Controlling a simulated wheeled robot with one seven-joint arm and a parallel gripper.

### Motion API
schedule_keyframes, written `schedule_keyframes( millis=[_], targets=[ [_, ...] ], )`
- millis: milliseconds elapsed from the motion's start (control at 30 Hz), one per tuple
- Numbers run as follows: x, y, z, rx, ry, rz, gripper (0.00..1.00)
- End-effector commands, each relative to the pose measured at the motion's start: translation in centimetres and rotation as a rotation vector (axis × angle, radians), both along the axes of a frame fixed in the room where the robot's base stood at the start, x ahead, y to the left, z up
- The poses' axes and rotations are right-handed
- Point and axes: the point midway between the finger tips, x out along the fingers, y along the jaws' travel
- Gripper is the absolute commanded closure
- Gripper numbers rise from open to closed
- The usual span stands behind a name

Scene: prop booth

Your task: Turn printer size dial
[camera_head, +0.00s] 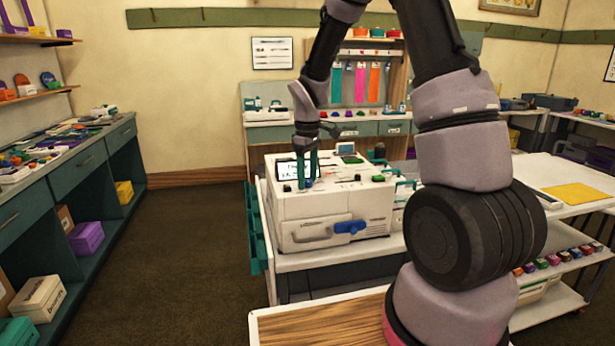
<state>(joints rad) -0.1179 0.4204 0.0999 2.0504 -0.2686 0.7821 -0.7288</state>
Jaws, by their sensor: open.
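The white printer (318,208) stands on a cart in the middle of the view. Its top carries a lit screen (291,169), a small dark knob (357,177) and a few other small controls. I cannot tell which control is the size dial. A blue lever (350,227) and a pale handle (311,232) are on its front. My gripper (308,181) is open and points down over the printer's top, just right of the lit screen. Its fingers partly cover the screen and hide what lies behind them. I cannot tell whether the fingertips touch anything.
A white table with a yellow sheet (579,194) is on the right, above a shelf of small colored blocks (553,259). A wooden board (320,328) lies in front of the printer. A counter (66,166) runs along the left. The brown floor (190,240) between is clear.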

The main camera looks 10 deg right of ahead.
Motion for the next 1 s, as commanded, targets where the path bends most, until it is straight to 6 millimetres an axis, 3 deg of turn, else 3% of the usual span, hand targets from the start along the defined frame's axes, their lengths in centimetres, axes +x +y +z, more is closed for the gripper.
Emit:
schedule_keyframes(
  millis=[167, 333, 667, 1000],
  targets=[
    [-0.01, 0.00, 0.00, 0.000, 0.000, 0.000, 0.33],
    [-0.01, 0.00, 0.02, 0.000, 0.000, 0.000, 0.98],
    [-0.01, 0.01, 0.03, 0.000, 0.000, -0.028, 1.00],
    [-0.01, 0.03, 0.04, -0.001, 0.001, -0.231, 1.00]
  ],
)
